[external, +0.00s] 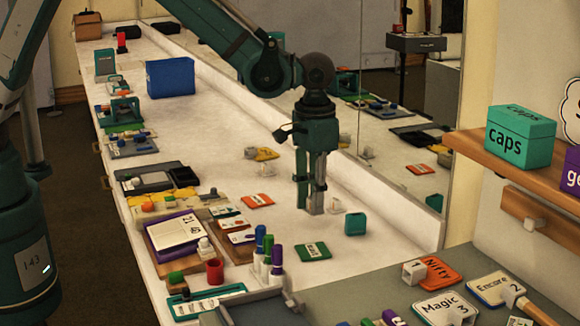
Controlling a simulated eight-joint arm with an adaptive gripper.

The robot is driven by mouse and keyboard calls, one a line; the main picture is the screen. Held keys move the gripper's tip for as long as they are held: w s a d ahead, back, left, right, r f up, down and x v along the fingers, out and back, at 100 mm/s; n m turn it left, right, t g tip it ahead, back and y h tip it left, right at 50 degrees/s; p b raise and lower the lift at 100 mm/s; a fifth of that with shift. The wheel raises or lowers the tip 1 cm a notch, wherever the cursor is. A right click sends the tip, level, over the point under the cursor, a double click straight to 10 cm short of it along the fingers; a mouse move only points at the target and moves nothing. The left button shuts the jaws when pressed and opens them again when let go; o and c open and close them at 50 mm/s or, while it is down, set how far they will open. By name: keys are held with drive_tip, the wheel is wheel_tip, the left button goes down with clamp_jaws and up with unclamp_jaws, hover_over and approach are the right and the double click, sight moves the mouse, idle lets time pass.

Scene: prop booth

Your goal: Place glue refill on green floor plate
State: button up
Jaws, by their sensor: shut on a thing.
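My gripper (313,210) points straight down over the middle of the white counter, its tips close to the surface. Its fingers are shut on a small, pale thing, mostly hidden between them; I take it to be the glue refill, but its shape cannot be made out. A flat green plate (313,252) with a pale label lies on the counter, nearer the camera than my gripper and apart from it. I take it to be the green floor plate.
A teal block (355,223) stands right of my gripper, and a small white piece (335,206) is close beside the fingers. An orange card (257,201) lies left. Upright markers (268,258) and a red cup (214,271) stand nearer the camera. A mirror runs behind the counter.

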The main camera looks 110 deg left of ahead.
hover_over(312, 250)
drive_tip(key=shift+w+d+f+b, duration=0.1)
drive_tip(key=shift+f+b, duration=0.25)
drive_tip(key=shift+f, duration=2.75)
drive_tip(key=shift+f, duration=1.9)
drive_tip(key=shift+f+b, duration=0.2)
drive_tip(key=shift+b, duration=0.2)
drive_tip(key=o, duration=0.8)
drive_tip(key=shift+r, duration=0.2)
wheel_tip(312, 250, up, 12)
drive_tip(key=shift+r+p, duration=0.1)
drive_tip(key=shift+p, duration=0.75)
